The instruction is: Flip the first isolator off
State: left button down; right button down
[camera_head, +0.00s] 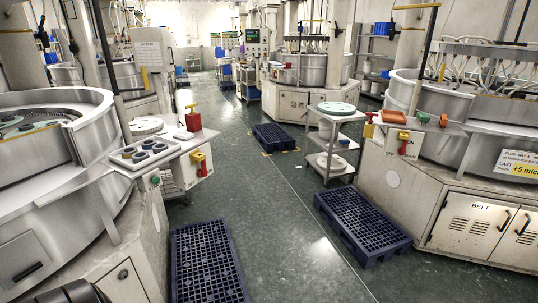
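A red and yellow isolator switch (200,165) is on the side of the near left machine, just below its shelf. Its red part sits over a yellow plate; I cannot read its position at this size. A second red and yellow isolator (403,143) is on the front of the right machine, with lettering beside it that seems to include "OFF". I cannot tell from the view which is the first isolator. Neither gripper shows. A dark rounded part at the bottom left edge may be mine; no fingertips can be made out.
A tray of dark rings (150,151) and a red container (193,118) stand on the left machine's shelf. Blue pallets lie on the floor at left (207,262), right (362,222) and further back (274,138). A trolley (331,142) stands by the right machine. The central aisle is clear.

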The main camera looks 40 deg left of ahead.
aim_at(202, 173)
jog(key=z, duration=0.2)
jog(key=i, duration=2)
jog(key=u, duration=0.6)
jog(key=i, duration=1)
jog(key=u, duration=1.45)
jog(key=i, duration=0.8)
jog(key=u, duration=0.6)
